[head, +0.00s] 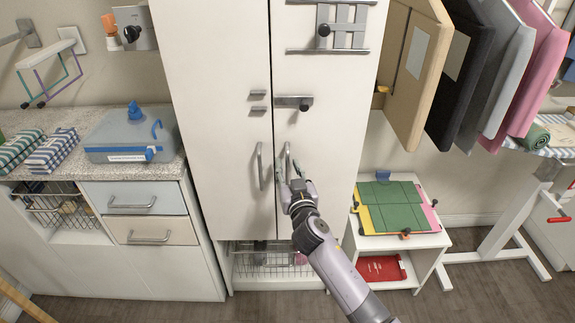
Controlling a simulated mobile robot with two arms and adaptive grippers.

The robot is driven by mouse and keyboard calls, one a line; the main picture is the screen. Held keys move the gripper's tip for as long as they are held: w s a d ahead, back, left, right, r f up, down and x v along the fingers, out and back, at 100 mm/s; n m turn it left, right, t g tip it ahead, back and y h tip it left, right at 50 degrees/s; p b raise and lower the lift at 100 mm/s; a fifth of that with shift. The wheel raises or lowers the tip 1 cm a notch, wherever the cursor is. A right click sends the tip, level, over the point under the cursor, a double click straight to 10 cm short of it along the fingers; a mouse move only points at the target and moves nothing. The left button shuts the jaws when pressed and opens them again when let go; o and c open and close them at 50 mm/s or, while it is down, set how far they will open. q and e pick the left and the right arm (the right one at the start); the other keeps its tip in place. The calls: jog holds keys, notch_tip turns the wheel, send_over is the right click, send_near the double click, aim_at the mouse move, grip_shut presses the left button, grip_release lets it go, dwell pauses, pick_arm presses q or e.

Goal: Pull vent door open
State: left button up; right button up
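A tall white cabinet has a left door (215,90) and a right door (325,110), both closed or nearly so. The left door has a vertical bar handle (261,168), and the right door has a similar handle (288,156) near the middle seam. A slatted grey fitting (343,27) with a dark knob is high on the right door. No label shows which part is the vent door. My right gripper (289,168) is at the right door's handle, its fingers apart on either side of the bar; contact is unclear. My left gripper is not in view.
A counter (90,125) with a grey-blue box (130,134) and drawers stands left.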

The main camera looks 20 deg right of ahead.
jog(key=shift+w, duration=0.65)
jog(key=shift+c, duration=0.3)
grip_shut()
